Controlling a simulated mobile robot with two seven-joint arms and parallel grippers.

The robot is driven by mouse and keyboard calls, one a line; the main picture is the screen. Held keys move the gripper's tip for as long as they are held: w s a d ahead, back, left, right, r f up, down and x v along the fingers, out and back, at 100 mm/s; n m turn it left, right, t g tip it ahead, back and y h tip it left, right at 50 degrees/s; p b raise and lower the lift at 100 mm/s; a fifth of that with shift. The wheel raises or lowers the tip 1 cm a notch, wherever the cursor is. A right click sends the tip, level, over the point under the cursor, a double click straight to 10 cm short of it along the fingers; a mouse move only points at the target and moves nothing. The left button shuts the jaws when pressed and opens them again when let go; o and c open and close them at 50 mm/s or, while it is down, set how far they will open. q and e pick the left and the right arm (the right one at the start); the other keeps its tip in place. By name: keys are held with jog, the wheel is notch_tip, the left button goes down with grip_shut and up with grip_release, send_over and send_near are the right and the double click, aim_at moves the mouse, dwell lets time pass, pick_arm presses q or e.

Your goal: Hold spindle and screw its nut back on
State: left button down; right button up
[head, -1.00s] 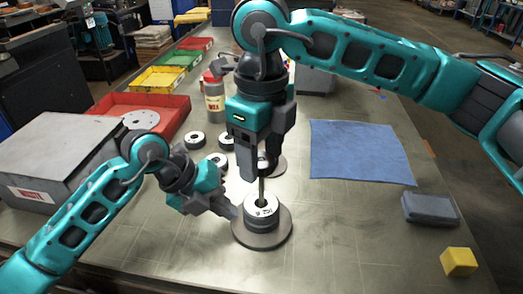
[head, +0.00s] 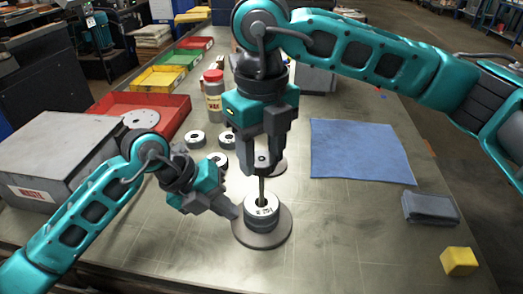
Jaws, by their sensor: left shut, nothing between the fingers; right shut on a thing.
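The spindle (head: 261,190) is a thin upright rod on a round grey base plate (head: 278,236). A stack of flap discs (head: 262,212) with a white labelled top sits around its lower part. My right gripper (head: 261,168) points down at the rod's top and is shut on the nut (head: 261,160), which is small, grey and mostly hidden by the fingers. My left gripper (head: 234,212) is shut and empty, with its fingertips just left of the stack. I cannot tell whether they touch it.
Several loose discs (head: 195,141) and a red-capped bottle (head: 214,98) stand behind. A grey waste box (head: 60,150) and coloured trays (head: 160,105) are at left.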

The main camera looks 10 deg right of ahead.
jog(key=m, duration=0.7)
jog(key=shift+f+m, duration=0.1)
jog(key=shift+m, duration=0.3)
jog(key=m, duration=1.1)
jog(key=shift+f, duration=0.1)
jog(key=m, duration=0.5)
jog(key=shift+m, duration=0.4)
jog(key=o, duration=0.8)
jog(key=shift+c, duration=0.2)
